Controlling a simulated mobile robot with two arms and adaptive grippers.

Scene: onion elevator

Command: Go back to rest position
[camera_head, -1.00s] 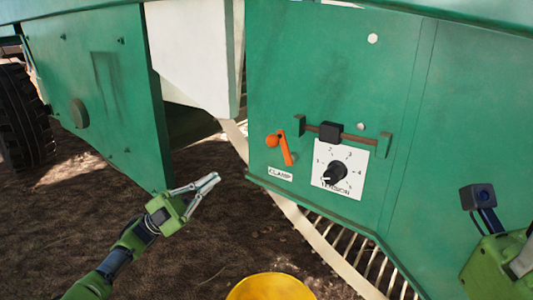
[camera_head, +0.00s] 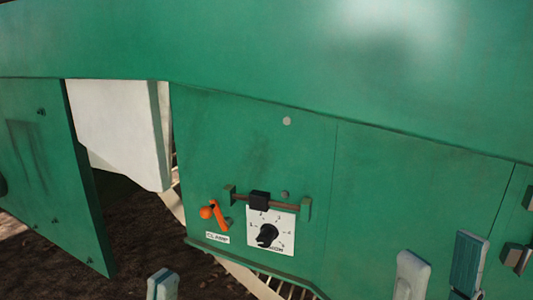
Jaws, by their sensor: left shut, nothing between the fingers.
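My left gripper (camera_head: 163,285) shows only as fingertips at the bottom edge, left of centre. They are together with nothing between them. My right gripper (camera_head: 440,266) is at the bottom right, in front of the green machine. Its two fingers are spread apart with an empty gap between them. Most of both arms is out of view. The control panel has an orange clamp lever (camera_head: 219,215) and a black tension knob (camera_head: 267,236) on a white dial plate (camera_head: 283,233). Both grippers are apart from these controls in the picture.
The green machine body (camera_head: 250,140) fills most of the view. A black block (camera_head: 260,200) sits on a rod above the dial. An angled green panel (camera_head: 45,170) and a white chute (camera_head: 120,130) are at left. Dark soil (camera_head: 140,225) shows below.

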